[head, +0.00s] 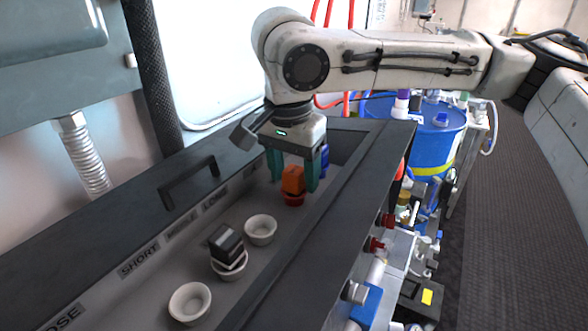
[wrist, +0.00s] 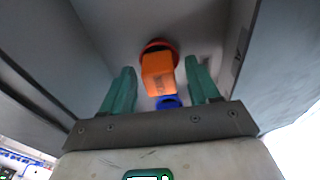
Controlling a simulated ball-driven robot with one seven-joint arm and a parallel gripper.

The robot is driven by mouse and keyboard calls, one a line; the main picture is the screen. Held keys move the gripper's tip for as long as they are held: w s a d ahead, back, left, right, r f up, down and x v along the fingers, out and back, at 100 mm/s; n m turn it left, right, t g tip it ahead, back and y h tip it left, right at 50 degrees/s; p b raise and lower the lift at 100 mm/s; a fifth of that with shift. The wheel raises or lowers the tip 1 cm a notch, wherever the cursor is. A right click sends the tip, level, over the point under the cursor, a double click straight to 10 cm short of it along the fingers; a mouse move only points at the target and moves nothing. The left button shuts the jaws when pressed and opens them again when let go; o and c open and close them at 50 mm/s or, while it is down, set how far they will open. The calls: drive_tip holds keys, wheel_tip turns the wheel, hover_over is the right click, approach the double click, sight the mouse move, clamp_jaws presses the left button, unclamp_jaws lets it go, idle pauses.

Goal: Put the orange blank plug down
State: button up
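The orange blank plug (head: 292,179) is a small block standing in or on a red cup (head: 294,199) in the long dark trough. My gripper (head: 294,185) is above it with its teal fingers pointing down, one on each side of the plug. In the wrist view the orange plug (wrist: 158,75) sits between the fingers of my gripper (wrist: 160,66), with a visible gap on both sides, so the gripper is open. The red cup (wrist: 158,45) shows just beyond the plug. How deep the plug sits in the cup is hidden.
A blue piece (head: 324,160) stands close behind the right finger. Toward the front are an empty white cup (head: 261,229), a cup holding a black and grey plug (head: 226,243), and another empty white cup (head: 190,303). The trough's dark rim (head: 330,235) runs along the right.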

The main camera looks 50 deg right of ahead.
sight(290, 174)
drive_tip(key=r, duration=0.4)
drive_tip(key=a+r+b, duration=0.1)
drive_tip(key=r, duration=0.7)
drive_tip(key=shift+s+a+b, duration=0.15)
drive_tip(key=shift+a+b, duration=0.05)
drive_tip(key=shift+b, duration=0.15)
drive_tip(key=shift+s, duration=0.1)
